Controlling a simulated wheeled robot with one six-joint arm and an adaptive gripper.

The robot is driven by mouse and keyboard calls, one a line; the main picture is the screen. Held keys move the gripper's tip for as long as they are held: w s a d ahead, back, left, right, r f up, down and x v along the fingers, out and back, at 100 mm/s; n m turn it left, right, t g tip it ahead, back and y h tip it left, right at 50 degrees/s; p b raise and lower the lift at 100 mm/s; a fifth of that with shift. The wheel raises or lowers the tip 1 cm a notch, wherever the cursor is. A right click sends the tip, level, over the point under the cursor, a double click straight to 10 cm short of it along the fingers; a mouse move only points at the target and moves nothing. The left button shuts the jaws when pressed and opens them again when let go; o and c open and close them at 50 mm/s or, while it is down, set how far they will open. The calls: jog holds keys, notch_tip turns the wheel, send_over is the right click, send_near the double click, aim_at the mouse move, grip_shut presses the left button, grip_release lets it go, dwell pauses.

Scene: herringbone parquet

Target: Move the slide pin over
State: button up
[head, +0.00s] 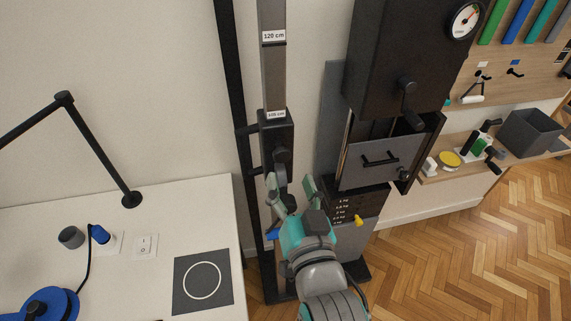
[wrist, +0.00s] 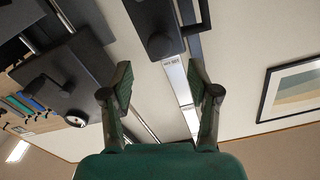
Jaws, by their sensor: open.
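A dark sliding carriage (head: 272,132) sits around the grey upright rail (head: 273,70), with a black knob (head: 283,155) on its front. A label marked 120 cm is higher on the rail and a smaller label is at the carriage's top. My gripper (head: 291,184) is open and empty just below the knob, apart from it as far as I can tell. In the wrist view, the open fingers (wrist: 160,80) point toward the rail, with the knob (wrist: 160,45) beyond them. A yellow-headed pin (head: 358,220) sticks out of a labelled dark panel (head: 343,207); which one is the slide pin is unclear.
A black cabinet (head: 405,60) with a crank and gauge stands right of the rail, above a grey drawer front (head: 378,160). A white table (head: 150,235) with a lamp and switch is at left. A shelf with a grey bin (head: 530,132) is at right. Parquet floor (head: 490,260) is clear.

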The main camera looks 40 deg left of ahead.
jog(key=shift+v, duration=1.65)
jog(key=s+d+f+m+t+h, duration=0.2)
jog(key=d+f+h, duration=0.2)
jog(key=d+f, duration=0.6)
jog(key=s+d+f+m+t+h, duration=0.1)
jog(key=d+f+m+h, duration=0.15)
jog(key=d+f, duration=0.75)
jog(key=s+d+f+m+h, duration=0.1)
jog(key=s+d+h, duration=0.6)
jog(key=s+d, duration=1)
jog(key=s, duration=0.4)
jog(key=shift+f+m, duration=0.25)
jog(key=shift+m, duration=0.1)
